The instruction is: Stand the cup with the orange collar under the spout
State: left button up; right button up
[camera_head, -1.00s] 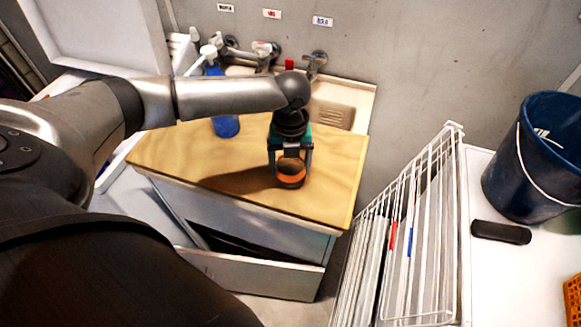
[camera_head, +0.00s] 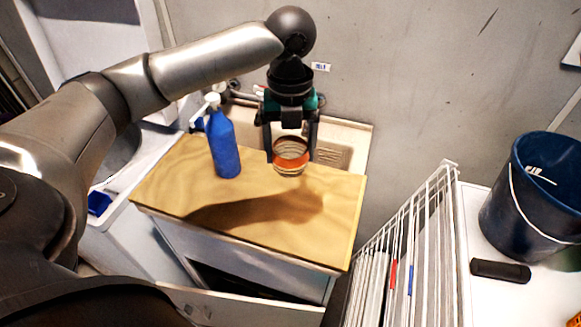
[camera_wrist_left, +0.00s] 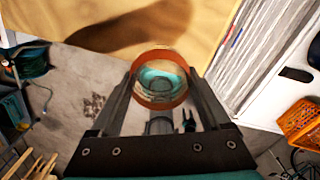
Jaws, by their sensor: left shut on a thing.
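The cup with the orange collar (camera_head: 290,167) is clear below its collar and is held upright or nearly so above the wooden top. My left gripper (camera_head: 291,155) is shut around it, one finger on each side. The left wrist view shows the orange ring (camera_wrist_left: 160,104) between the fingers, with teal visible inside it. A blue bottle (camera_head: 224,150) with a white pump head (camera_head: 212,99) stands on the wooden top to the left of the cup. The wall taps are mostly hidden behind my left arm, so I cannot tell which part is the spout.
The wooden top (camera_head: 320,222) is bare in front of the cup, with the arm's shadow on it. A sink (camera_head: 345,136) lies behind. A white wire rack (camera_head: 425,235) and a dark blue bucket (camera_head: 525,205) stand to the right. An open drawer is below the top.

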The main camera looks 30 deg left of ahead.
pick_arm(q)
jog(key=shift+r, duration=0.8)
jog(key=shift+s+d+f+n+b, duration=0.1)
jog(key=shift+d+f+n+b, duration=0.2)
jog(key=shift+n, duration=0.3)
jog(key=shift+s+d+f+n+b, duration=0.1)
jog(key=shift+d+f+n+b, duration=0.15)
jog(key=shift+n, duration=0.35)
jog(key=n, duration=0.1)
jog(key=f+n+b, duration=0.1)
jog(key=d+n, duration=0.1)
jog(key=n, duration=0.1)
jog(key=shift+s+d+f+b, duration=0.1)
jog(key=shift+s+f+b, duration=0.2)
jog(key=shift+s+b, duration=0.05)
jog(key=s+d+f+n+b, duration=0.2)
jog(key=d+f+n+b, duration=0.1)
jog(key=n, duration=0.8)
jog(key=s+d+f+n+b, duration=0.2)
jog(key=d+f+n+b, duration=0.1)
jog(key=n, duration=0.8)
jog(key=shift+s+d+f+b, duration=0.2)
jog(key=shift+f+b, duration=0.55)
jog(key=shift+b, duration=0.4)
